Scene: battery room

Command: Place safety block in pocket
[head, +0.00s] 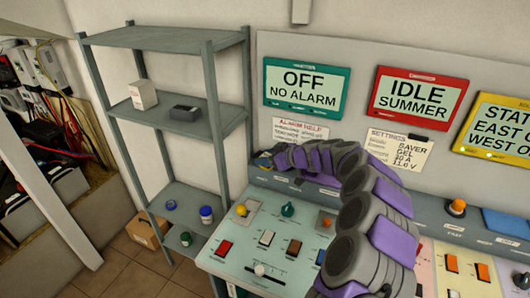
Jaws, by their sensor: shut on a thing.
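My grey and purple arm reaches from the lower right up over the console and bends left. My gripper (264,160) is at its far end, over the left end of the console's raised back ledge (262,183). It is small and partly hidden by my own arm links. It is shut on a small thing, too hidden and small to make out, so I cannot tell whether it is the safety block. I cannot pick out the pocket with certainty. Small dark and blue parts show on the ledge below the gripper, partly behind my arm.
A grey metal shelf (180,127) stands left, holding a white box (143,95) and a dark box (185,113). The console (225,264) carries several buttons and switches. Signs (305,88) hang behind it. A cardboard box (147,232) sits on the floor.

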